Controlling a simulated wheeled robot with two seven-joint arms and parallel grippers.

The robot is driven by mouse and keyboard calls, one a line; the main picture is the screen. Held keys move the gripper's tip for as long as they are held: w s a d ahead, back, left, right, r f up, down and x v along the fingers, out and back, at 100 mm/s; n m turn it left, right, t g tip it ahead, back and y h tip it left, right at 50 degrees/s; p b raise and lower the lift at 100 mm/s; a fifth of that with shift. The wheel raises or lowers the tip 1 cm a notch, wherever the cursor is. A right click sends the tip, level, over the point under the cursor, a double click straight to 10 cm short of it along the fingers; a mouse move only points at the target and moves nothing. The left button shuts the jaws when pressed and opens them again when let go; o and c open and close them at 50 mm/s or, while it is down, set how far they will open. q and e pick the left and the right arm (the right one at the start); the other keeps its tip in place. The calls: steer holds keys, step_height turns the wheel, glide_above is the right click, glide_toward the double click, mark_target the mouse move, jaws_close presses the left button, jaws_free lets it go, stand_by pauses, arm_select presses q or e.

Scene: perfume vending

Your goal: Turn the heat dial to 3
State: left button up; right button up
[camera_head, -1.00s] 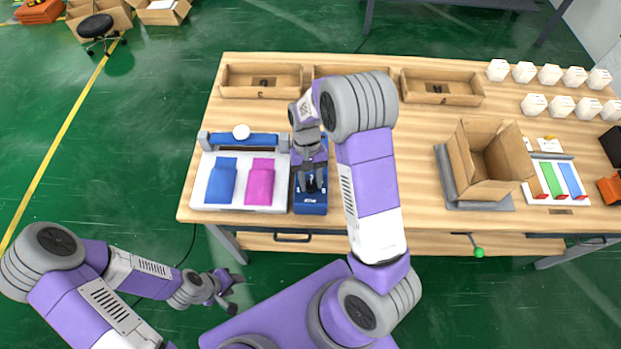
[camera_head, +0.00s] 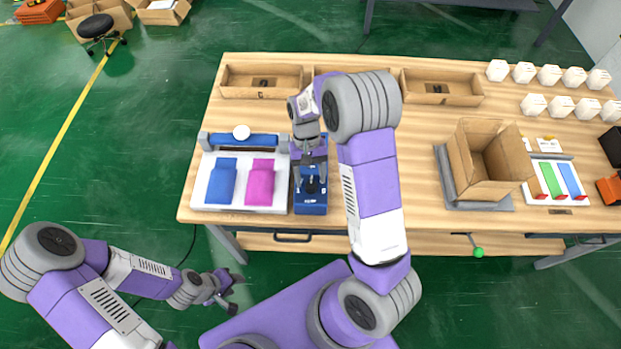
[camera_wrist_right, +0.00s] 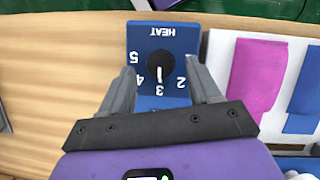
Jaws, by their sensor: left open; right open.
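The blue heat box (camera_head: 311,208) stands on the wooden table, right of the white press. Its black round heat dial (camera_wrist_right: 160,69) carries a white pointer line. In the right wrist view the HEAT label and numbers 2 to 5 appear upside down, and the pointer is directed at the 3. My right gripper (camera_head: 311,177) is over the box; its fingers are open on either side of the dial, with visible gaps in the wrist view. It holds nothing. My left gripper (camera_head: 227,289) is open and empty, low in front of the table.
The white press (camera_head: 203,180) with blue and pink pouches is just left of the box. Wooden trays (camera_head: 262,93) line the back. An open cardboard box (camera_head: 463,160) stands right on a grey pad, with white caps (camera_head: 550,75) at the far right.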

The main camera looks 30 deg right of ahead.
arm_select(q)
steer(key=shift+r+p, duration=0.3)
steer(key=shift+r, duration=0.15)
arm_select(e)
steer(key=v, duration=0.5)
steer(key=shift+w+r, duration=0.15)
steer(key=shift+r, duration=0.25)
